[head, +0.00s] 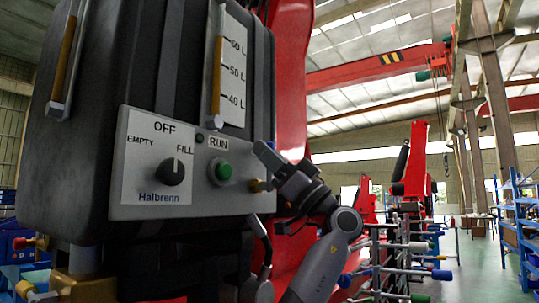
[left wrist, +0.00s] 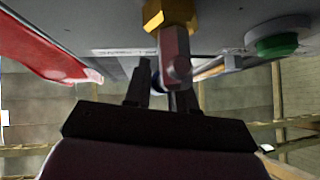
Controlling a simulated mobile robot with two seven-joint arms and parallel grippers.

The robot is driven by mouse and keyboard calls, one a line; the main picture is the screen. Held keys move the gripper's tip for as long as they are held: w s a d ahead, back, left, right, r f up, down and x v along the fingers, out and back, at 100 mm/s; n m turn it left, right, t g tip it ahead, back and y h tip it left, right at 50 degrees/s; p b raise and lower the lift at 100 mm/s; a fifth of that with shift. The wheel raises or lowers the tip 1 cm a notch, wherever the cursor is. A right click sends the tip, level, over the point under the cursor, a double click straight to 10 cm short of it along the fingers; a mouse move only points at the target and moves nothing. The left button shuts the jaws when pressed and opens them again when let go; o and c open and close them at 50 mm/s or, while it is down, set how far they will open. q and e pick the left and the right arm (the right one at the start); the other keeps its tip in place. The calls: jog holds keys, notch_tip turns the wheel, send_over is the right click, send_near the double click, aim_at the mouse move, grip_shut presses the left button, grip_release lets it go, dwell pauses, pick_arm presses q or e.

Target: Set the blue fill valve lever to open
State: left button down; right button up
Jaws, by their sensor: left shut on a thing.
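The grey control panel (head: 190,205) on the dark tank has a black selector knob (head: 171,171) and a green button (head: 223,171). A brass valve fitting (head: 260,186) sticks out at the panel's right edge. My left gripper (head: 264,163) is at this fitting. In the left wrist view, the brass hex part (left wrist: 170,14) is straight ahead, and a grey and reddish stem runs from it between my left fingers (left wrist: 165,85). A small blue part, seemingly the blue fill valve lever (left wrist: 157,84), shows between the fingers. Most of it is hidden. My right gripper is out of view.
A sight gauge (head: 217,80) with a litre scale stands above the panel. Red crane structure (head: 290,60) rises close behind my left gripper. A rack of pipes with coloured ends (head: 400,250) stands at the right. Open floor (head: 470,265) lies beyond, before blue shelves (head: 515,215).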

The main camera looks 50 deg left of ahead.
pick_arm(q)
jog(key=shift+f, duration=0.1)
jog(key=c, duration=1)
grip_release()
jog(key=b+v, duration=0.1)
jog(key=v, duration=0.6)
jog(key=shift+b, duration=0.35)
